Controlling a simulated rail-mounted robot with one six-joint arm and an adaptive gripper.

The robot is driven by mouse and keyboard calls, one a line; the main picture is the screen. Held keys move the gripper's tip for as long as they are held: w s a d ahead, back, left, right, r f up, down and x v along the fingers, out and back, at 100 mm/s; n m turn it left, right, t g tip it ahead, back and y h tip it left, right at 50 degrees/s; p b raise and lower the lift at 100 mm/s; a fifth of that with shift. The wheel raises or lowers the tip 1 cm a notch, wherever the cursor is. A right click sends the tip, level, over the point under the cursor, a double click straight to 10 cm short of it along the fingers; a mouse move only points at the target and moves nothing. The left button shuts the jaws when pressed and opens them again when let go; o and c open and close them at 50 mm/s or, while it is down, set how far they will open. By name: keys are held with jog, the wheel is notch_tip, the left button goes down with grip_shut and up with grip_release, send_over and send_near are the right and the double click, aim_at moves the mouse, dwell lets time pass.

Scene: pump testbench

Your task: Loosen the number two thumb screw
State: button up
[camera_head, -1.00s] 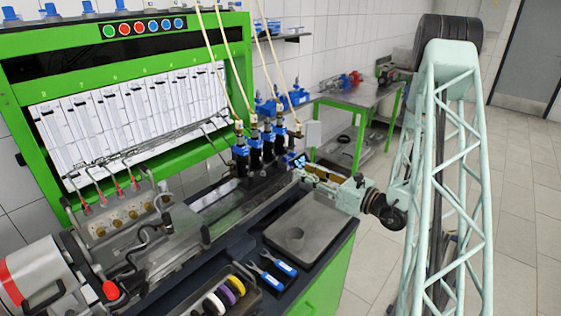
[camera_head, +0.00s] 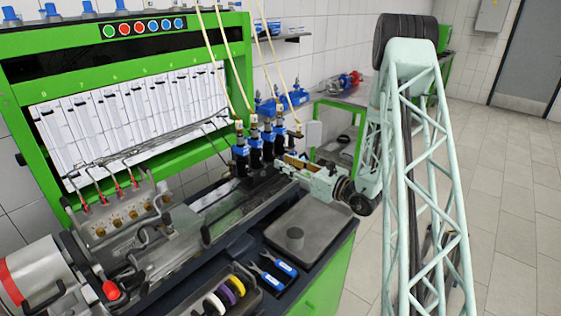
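A row of several blue-and-black injectors (camera_head: 254,152) stands upright on the bench, with brass fittings and pale hoses on top. No thumb screw is clear enough to pick out or number at this size. My gripper (camera_head: 284,166) reaches in from the right and points left, its tip beside the rightmost injector. Whether it touches anything there is not clear. Its fingers are small and partly lost against the injectors, so their opening does not show. A block with several brass knobs (camera_head: 118,221) sits at the left of the bench.
A grey metal tray (camera_head: 318,222) lies below my gripper. Blue-handled tools (camera_head: 278,265) and a bin with coloured rings (camera_head: 228,292) are at the front. The green test stand (camera_head: 130,50) rises behind. A side table (camera_head: 345,98) stands at the back. Floor is clear at right.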

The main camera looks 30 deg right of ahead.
jog(key=shift+x, duration=1.35)
jog(key=shift+c, duration=0.2)
jog(key=c, duration=0.8)
